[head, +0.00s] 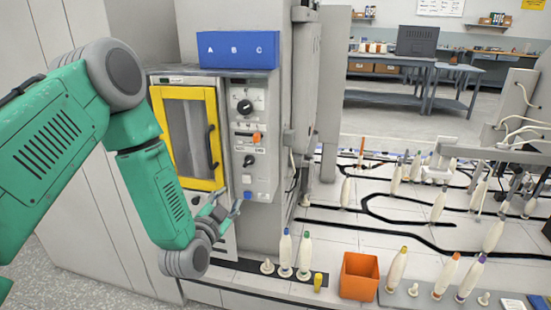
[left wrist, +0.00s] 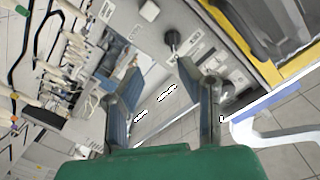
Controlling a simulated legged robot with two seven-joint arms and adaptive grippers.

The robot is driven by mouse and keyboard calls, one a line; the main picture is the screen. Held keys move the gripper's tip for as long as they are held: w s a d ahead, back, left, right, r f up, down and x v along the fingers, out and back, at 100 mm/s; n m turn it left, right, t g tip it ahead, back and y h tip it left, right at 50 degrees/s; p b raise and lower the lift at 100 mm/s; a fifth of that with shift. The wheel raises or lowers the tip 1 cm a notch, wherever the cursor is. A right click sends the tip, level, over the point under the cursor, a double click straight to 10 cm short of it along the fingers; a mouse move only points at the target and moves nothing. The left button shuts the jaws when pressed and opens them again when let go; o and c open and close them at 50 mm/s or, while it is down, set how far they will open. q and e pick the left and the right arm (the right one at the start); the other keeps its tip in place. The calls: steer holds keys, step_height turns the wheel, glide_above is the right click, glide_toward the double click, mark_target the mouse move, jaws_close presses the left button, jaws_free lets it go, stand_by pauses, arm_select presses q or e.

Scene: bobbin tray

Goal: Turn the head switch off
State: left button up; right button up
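The machine's grey control panel (head: 265,165) carries a round black dial at the top (head: 245,107), an orange lever (head: 257,138) below it, a black knob (head: 248,160), and a white knob (head: 247,179) lower down. The labels are too small to tell which one is the head switch. My left gripper (head: 232,208) is in front of the panel's lower part, below the knobs. In the left wrist view its two fingers (left wrist: 160,68) are apart with nothing between them. A black knob (left wrist: 171,38) and a white knob (left wrist: 149,10) lie beyond the fingertips. My right gripper is not in view.
A yellow-framed door (head: 188,183) with a dark handle is left of the panel. Bobbins and an orange bin (head: 359,276) stand on the bench to the right. A grey pillar rises beside the panel.

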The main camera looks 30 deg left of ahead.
mark_target(246, 165)
arm_select(q)
steer(key=shift+t, duration=0.3)
steer(key=x, duration=0.5)
steer(key=r+b+x, duration=0.1)
steer(key=x, duration=0.9)
steer(key=shift+a+r+b, duration=0.3)
steer(key=shift+a+b, duration=0.05)
jaws_close()
